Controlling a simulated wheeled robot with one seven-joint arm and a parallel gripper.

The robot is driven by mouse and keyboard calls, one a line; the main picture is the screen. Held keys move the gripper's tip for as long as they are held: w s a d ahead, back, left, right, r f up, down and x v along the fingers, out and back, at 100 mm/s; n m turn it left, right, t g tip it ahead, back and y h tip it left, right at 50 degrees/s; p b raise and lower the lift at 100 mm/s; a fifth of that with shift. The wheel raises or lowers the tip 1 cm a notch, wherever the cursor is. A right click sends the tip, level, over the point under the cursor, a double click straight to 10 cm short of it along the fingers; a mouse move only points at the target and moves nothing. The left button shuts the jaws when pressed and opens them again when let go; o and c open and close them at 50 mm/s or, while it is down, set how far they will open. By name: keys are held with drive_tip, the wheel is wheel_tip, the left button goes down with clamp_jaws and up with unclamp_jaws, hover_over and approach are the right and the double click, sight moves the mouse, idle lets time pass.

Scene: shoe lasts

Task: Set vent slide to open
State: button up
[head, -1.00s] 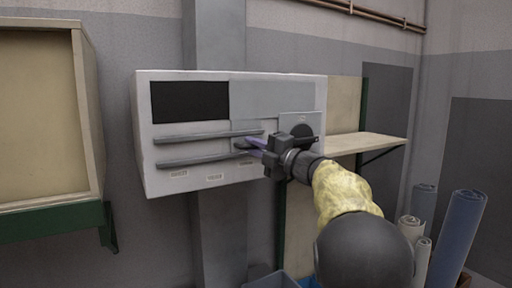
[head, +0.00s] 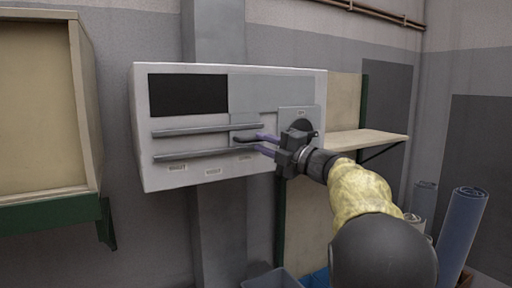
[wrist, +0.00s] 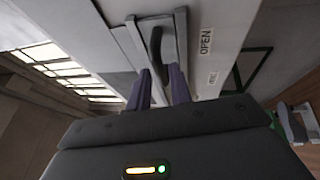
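The white vent panel (head: 190,115) hangs on the wall, with two grey horizontal rails (head: 190,155). A grey slide plate (head: 243,121) sits at the right part of the rails. Its dark curved handle (wrist: 156,46) shows in the wrist view, on the plate (wrist: 136,35). An OPEN label (wrist: 206,41) is on the panel beside the slide. My gripper (head: 262,144) is at the slide, its purple fingers apart. In the wrist view my fingers (wrist: 159,88) stand either side of the handle's near end; I cannot tell whether they touch it.
A wooden shelf (head: 365,142) juts out at the right, and a cabinet (head: 45,110) stands at the left. Rolled material (head: 462,225) and a grey bin (head: 270,277) are low down.

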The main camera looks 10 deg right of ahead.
drive_tip(key=b+v, duration=0.5)
drive_tip(key=v, duration=0.9)
drive_tip(key=shift+b, duration=0.4)
drive_tip(key=shift+w+f, duration=0.15)
